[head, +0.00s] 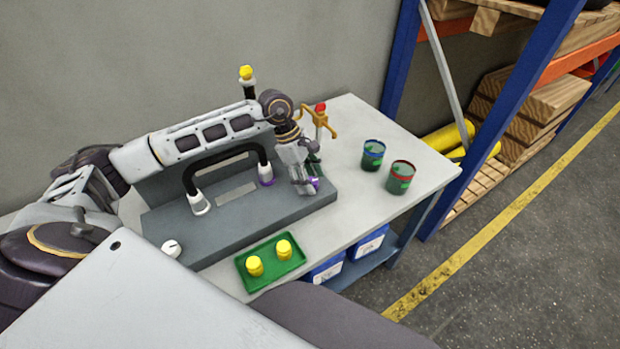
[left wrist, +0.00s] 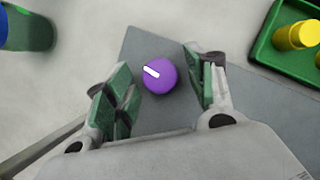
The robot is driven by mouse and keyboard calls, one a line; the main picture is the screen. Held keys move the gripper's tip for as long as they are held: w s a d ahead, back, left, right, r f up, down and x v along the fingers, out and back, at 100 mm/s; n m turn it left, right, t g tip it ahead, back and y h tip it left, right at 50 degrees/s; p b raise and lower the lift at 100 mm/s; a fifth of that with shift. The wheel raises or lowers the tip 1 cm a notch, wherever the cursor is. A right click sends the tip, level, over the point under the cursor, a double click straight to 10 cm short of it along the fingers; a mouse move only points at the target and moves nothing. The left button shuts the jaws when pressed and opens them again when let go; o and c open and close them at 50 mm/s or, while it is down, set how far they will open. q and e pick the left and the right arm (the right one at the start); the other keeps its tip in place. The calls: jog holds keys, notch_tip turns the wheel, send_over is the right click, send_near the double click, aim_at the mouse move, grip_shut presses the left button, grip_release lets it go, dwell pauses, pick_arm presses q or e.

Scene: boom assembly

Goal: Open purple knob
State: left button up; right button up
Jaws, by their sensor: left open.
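The purple knob (head: 315,184) sits at the right end of the grey base (head: 235,220) on the table. In the head view it is partly hidden by my left gripper (head: 307,182), which points down over it. In the left wrist view the round purple knob (left wrist: 161,78) has a white mark pointing to the upper left. It lies between the green-padded fingers of my left gripper (left wrist: 157,62), which are open, with a gap on both sides. I cannot tell how far above the knob the fingertips are. My right gripper is in neither view.
A white knob (head: 171,249) is on the base's left end. A black arched pipe (head: 227,157) stands on the base. A green tray (head: 271,262) with two yellow pieces is at the front. A blue-rimmed cup (head: 373,154) and a red-rimmed cup (head: 401,177) stand to the right.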

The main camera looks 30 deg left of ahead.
pick_arm(q)
jog(key=v, duration=1.1)
jog(key=shift+r, duration=0.4)
jog(key=shift+a, duration=0.1)
